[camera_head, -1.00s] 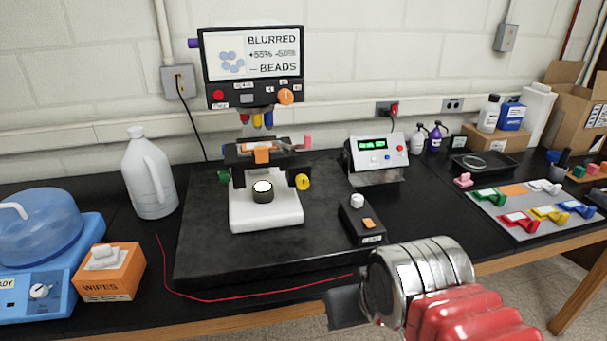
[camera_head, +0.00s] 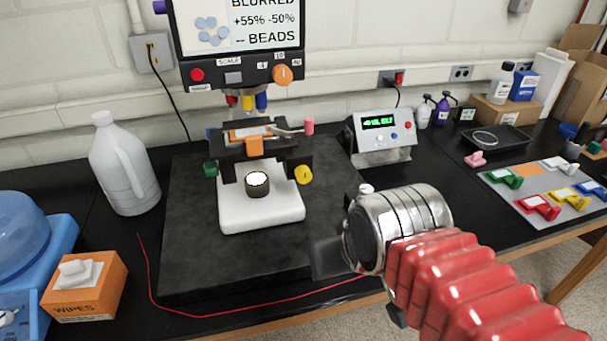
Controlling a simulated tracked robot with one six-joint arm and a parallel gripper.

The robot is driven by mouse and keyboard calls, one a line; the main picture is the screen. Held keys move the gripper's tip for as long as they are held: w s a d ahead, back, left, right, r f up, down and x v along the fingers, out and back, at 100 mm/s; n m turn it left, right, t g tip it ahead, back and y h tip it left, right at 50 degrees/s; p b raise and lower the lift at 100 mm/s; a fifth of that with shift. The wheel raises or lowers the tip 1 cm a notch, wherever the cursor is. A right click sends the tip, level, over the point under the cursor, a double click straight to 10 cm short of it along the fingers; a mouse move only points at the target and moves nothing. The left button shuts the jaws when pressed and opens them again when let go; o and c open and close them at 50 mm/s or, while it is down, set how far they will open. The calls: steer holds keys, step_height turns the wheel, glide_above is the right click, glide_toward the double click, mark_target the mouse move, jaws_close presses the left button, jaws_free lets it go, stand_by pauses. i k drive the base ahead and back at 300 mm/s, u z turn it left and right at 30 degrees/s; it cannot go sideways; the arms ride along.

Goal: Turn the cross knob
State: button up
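The microscope-like device stands on a dark slab (camera_head: 190,250). A yellow knob (camera_head: 304,175) is on its right side and a green knob (camera_head: 211,169) on its left. A pink knob (camera_head: 309,127) sits at the right of the stage, and an orange dial (camera_head: 282,75) is on the screen housing. I cannot tell which knob is cross-shaped. My gripper (camera_head: 328,257) shows as a dark block at the end of my arm, right of and nearer than the white base (camera_head: 262,216). Its fingers cannot be made out. It appears apart from every knob.
A white jug (camera_head: 125,165) and a wipes box (camera_head: 85,287) stand at left. A red cable (camera_head: 225,313) runs along the front. A meter (camera_head: 382,135) is behind my arm. A tray of coloured clips (camera_head: 552,190) lies at right. A white knob top (camera_head: 366,188) peeks above my arm.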

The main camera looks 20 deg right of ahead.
mark_target(302, 173)
steer(key=u, duration=0.15)
steer(key=k, duration=0.45)
steer(key=u, duration=0.55)
steer(key=k, duration=0.9)
steer(key=u, duration=0.1)
steer(key=i, duration=0.6)
steer(key=u, duration=0.35)
